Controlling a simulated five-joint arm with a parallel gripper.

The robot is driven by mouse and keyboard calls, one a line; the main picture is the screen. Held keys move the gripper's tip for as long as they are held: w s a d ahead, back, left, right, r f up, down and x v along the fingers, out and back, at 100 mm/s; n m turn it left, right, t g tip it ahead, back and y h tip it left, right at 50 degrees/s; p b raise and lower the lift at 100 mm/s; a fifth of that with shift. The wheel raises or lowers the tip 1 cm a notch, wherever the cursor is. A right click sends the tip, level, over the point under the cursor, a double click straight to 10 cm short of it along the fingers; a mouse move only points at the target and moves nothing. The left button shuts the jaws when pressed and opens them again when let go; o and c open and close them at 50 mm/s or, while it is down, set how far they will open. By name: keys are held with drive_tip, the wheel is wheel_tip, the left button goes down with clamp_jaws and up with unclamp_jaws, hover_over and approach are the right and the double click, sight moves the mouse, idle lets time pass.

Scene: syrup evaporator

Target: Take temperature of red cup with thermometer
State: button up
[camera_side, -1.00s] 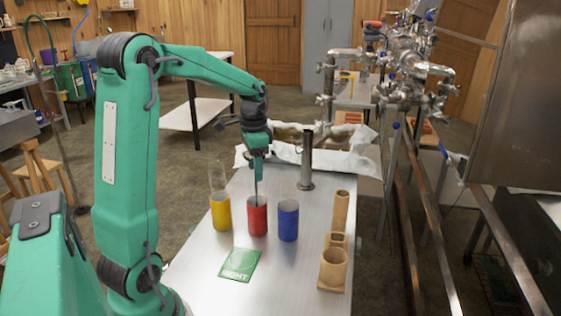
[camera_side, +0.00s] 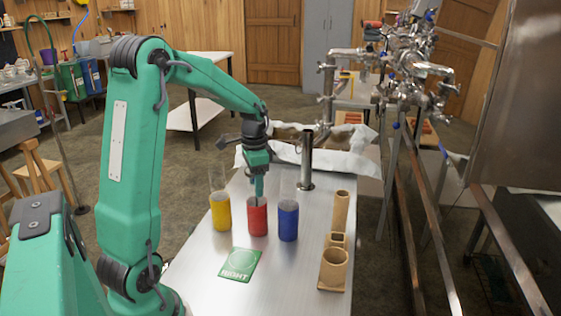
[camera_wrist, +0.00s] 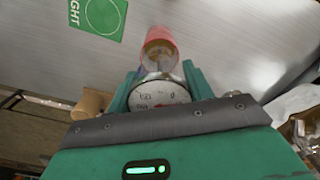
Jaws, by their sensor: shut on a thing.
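The red cup (camera_side: 257,217) stands upright on the metal table, between the yellow and blue cups. My gripper (camera_side: 258,188) is right above its mouth, pointing down. In the wrist view my gripper (camera_wrist: 158,88) is shut on the thermometer, whose round white dial (camera_wrist: 160,96) shows between the fingers. The red cup (camera_wrist: 160,38) lies just past the dial in that view. The thermometer's stem is mostly hidden; its lower part appears to be inside the red cup. I cannot tell whether the tip touches the cup. The dial's reading is too small to make out.
A yellow cup (camera_side: 221,211) stands left and a blue cup (camera_side: 288,221) right, both close. A green card marked RIGHT (camera_side: 240,264) lies in front. A wooden holder (camera_side: 334,268) is at the right, and a metal cylinder (camera_side: 307,165) stands behind.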

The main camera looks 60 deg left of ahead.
drive_tip(key=shift+f, duration=1.6)
idle(6.0)
drive_tip(key=o, duration=0.9)
